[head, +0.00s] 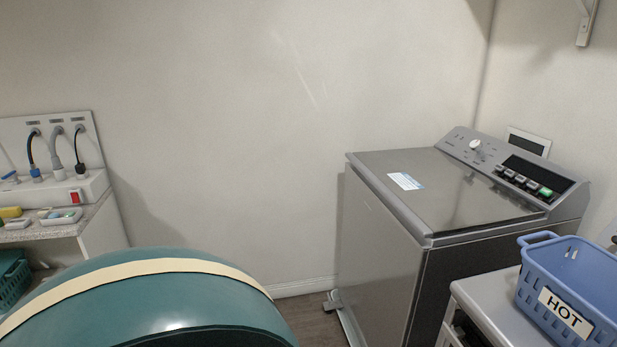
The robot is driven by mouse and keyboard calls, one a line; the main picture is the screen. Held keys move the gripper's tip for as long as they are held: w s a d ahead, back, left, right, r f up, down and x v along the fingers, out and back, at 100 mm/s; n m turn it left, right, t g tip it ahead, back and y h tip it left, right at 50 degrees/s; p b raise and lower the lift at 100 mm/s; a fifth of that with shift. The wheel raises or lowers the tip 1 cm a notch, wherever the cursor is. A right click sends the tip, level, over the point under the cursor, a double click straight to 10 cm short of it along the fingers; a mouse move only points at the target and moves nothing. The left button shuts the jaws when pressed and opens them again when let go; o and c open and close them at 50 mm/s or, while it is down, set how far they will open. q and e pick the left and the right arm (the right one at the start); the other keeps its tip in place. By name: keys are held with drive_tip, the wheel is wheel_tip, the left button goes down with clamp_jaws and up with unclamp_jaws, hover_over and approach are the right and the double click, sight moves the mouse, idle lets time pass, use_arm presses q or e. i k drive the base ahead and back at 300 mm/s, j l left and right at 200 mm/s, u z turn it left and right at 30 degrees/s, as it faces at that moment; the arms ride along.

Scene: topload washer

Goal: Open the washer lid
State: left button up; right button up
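The grey topload washer (375,250) stands at the right of the head view, against the wall. Its lid (450,195) lies flat and shut on top, with a white and blue label (405,181) on it. The control panel (515,168) rises along the lid's right side, with a knob, several buttons and a green-lit button. Neither of my grippers is in view, and nothing touches the lid.
A blue basket (575,280) marked HOT stands on a light cabinet (490,300) in front of the washer at right. A counter (95,212) with hoses above is at left. A teal curved shape with a cream band fills the lower left; I cannot tell what it is.

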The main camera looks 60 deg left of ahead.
sight(437, 194)
drive_tip(key=u, duration=1.5)
drive_tip(key=z, duration=0.2)
drive_tip(key=i+j+z, duration=0.1)
drive_tip(key=j+z, duration=0.35)
drive_tip(key=i+j+z, duration=0.1)
drive_tip(key=j+z, duration=0.65)
drive_tip(key=j, duration=0.7)
drive_tip(key=k+j, duration=0.1)
drive_tip(key=j, duration=0.95)
drive_tip(key=i+z, duration=0.05)
